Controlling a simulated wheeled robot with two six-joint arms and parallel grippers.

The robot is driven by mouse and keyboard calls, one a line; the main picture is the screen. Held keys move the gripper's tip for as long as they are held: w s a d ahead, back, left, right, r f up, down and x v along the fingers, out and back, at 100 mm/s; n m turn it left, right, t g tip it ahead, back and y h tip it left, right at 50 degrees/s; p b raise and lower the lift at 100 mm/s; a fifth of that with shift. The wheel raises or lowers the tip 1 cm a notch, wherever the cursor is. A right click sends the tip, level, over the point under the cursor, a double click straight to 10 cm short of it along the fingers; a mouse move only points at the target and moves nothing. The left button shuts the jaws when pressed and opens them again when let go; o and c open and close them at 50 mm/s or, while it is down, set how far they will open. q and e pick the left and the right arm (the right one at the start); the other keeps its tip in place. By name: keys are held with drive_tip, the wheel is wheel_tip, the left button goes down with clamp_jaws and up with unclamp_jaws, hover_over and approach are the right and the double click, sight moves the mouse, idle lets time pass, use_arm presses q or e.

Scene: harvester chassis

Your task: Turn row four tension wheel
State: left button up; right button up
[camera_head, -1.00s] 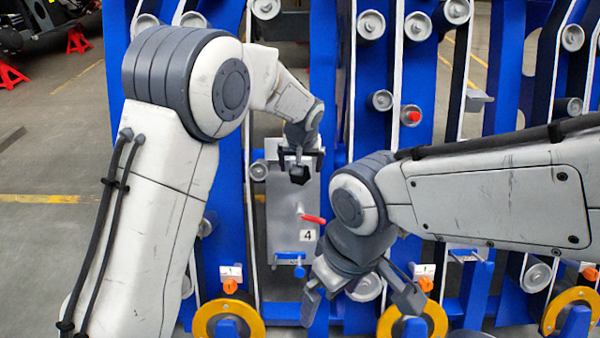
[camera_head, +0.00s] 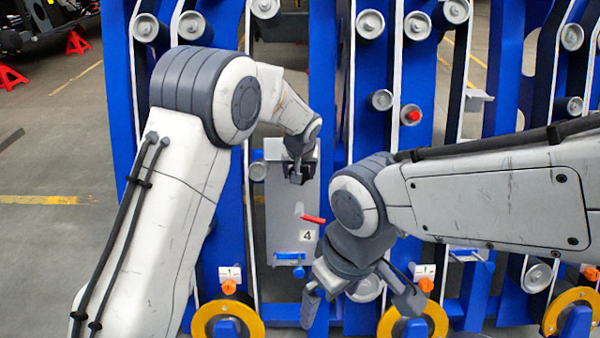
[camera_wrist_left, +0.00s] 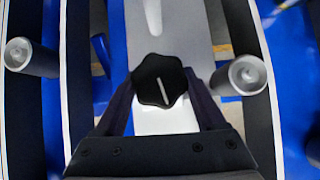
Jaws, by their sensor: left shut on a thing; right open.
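The row four tension wheel is a black lobed knob with a white line (camera_wrist_left: 159,81), in the left wrist view. My left gripper (camera_wrist_left: 160,95) is shut on it, with a finger on each side. The white line on the knob tilts slightly from upright. In the head view my left gripper (camera_head: 299,172) is at the upper part of the grey panel (camera_head: 283,215) marked 4, and it mostly hides the knob. My right gripper (camera_head: 365,300) is open and empty, below and to the right of the panel, with its fingers pointing down.
A red lever (camera_head: 313,219) sticks out of the panel above the number plate (camera_head: 307,236). A blue latch (camera_head: 290,257) is at the panel's lower edge. Yellow rings (camera_head: 205,322) stand along the bottom. Blue posts and grey rollers (camera_head: 382,100) surround the panel.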

use_arm(q)
drive_tip(key=shift+d+f+m+y+b, duration=0.1)
drive_tip(key=shift+m+y+b, duration=0.25)
drive_tip(key=shift+m+y, duration=0.2)
drive_tip(key=shift+d+f+m+y+b, duration=0.1)
drive_tip(key=shift+m+y+b, duration=0.2)
drive_tip(key=shift+m+y, duration=0.2)
drive_tip(key=shift+a+r+m+y, duration=0.1)
drive_tip(key=shift+r+m+y, duration=0.05)
drive_tip(key=shift+m+y, duration=0.5)
drive_tip(key=o, duration=1.3)
drive_tip(key=shift+r, duration=0.1)
drive_tip(key=p+v, duration=0.1)
drive_tip(key=v, duration=0.9)
drive_tip(key=shift+s+r, duration=0.1)
drive_tip(key=shift+s, duration=0.2)
